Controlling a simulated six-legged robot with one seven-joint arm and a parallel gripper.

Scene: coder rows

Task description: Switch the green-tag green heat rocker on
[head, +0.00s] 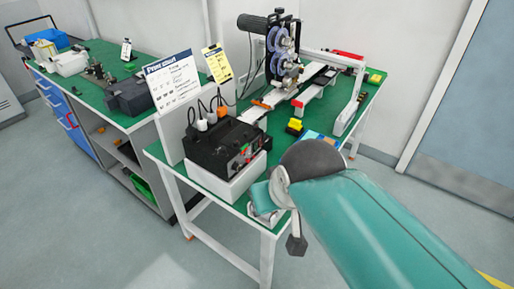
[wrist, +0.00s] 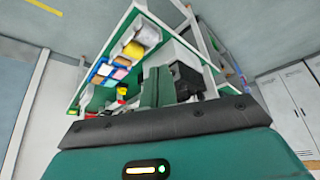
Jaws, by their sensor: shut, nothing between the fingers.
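A black control box (head: 225,146) sits on a white base at the near end of the green-topped table. Its front panel carries small red and green parts (head: 242,150), too small to tell which is the green-tag green heat rocker or how it is set. The black box also shows in the wrist view (wrist: 187,80), just right of my fingers, with its panel not readable. My gripper (wrist: 158,75) is shut and empty, its two green fingers side by side. It appears apart from the box. In the head view my arm partly hides the table's near right corner.
A machine with purple reels (head: 280,45) and a white frame (head: 345,75) stand behind the box. A yellow block (head: 294,126) lies on the table (head: 160,152) right of it. A white notice (head: 173,82) rises behind the box. Open floor (head: 110,240) lies in front.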

